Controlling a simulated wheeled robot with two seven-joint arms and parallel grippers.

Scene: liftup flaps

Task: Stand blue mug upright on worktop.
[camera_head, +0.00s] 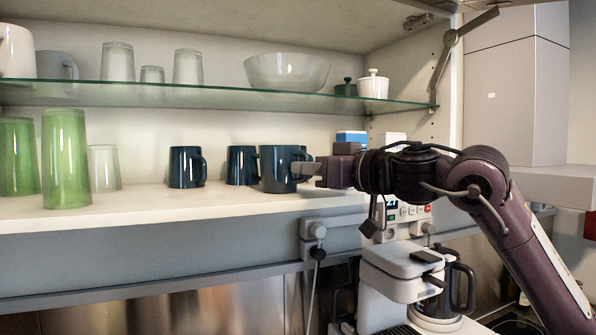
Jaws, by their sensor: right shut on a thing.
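Three dark blue mugs show in the head view on the lower cupboard shelf: one at the left (185,167), one in the middle (240,165) and one at the right (276,166). All three look upright. My right gripper (303,170) reaches in from the right and is shut on the right blue mug at its handle side. The mug's base is at or just above the shelf; I cannot tell whether it touches. My left gripper is not in view. The worktop is mostly hidden below the cupboard.
Green glasses (66,160) and a clear glass (104,168) stand left on the lower shelf (150,207). A glass shelf (210,97) above bears glasses, a bowl (287,71) and small pots. A coffee machine (402,272) stands below. A raised flap's hinge arm (446,50) is at right.

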